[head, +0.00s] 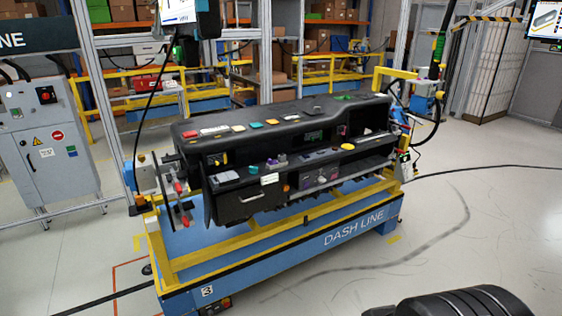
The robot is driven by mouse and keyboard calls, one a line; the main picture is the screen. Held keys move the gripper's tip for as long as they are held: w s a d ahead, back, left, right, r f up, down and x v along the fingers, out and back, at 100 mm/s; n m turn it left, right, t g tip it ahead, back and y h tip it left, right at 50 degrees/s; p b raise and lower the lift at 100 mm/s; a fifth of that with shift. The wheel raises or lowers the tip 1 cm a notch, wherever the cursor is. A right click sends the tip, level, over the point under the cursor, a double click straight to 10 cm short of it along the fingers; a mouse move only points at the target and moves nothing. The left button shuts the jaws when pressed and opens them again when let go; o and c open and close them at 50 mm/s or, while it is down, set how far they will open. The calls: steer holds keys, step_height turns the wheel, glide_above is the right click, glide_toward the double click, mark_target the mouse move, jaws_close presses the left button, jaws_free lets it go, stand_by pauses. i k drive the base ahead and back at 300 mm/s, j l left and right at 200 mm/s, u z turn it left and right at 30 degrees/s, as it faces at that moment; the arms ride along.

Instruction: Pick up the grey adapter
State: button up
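The black dashboard module (222,150) rests on a yellow and blue wheeled cart in the middle of the head view. Several small parts lie along its top and front ledge. I cannot tell for sure which is the grey adapter. A small light grey piece (291,117) lies on the top, right of a yellow piece (272,121). A dark grey piece (316,109) lies further right. My gripper is not in view; a dark ribbed shape, possibly mine, shows at the bottom right.
The blue cart base (270,258) has yellow rails (195,262) along the front. A grey control cabinet (50,145) stands at left, and upright metal posts and a yellow arm (400,73) stand near the module. The floor in front and at right is clear.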

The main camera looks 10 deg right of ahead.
mark_target(282, 157)
steer(key=i+u, duration=0.1)
steer(key=u, duration=0.35)
steer(key=l+u, duration=0.1)
steer(key=u, duration=0.35)
steer(key=i+l+u, duration=0.15)
steer(key=u, duration=0.3)
steer(key=i+l+u, duration=0.35)
steer(key=l, duration=0.75)
steer(key=i+l+u, duration=0.2)
steer(key=l+u, duration=0.15)
steer(key=l, duration=0.85)
steer(key=l+u, duration=0.4)
steer(key=l, duration=1.4)
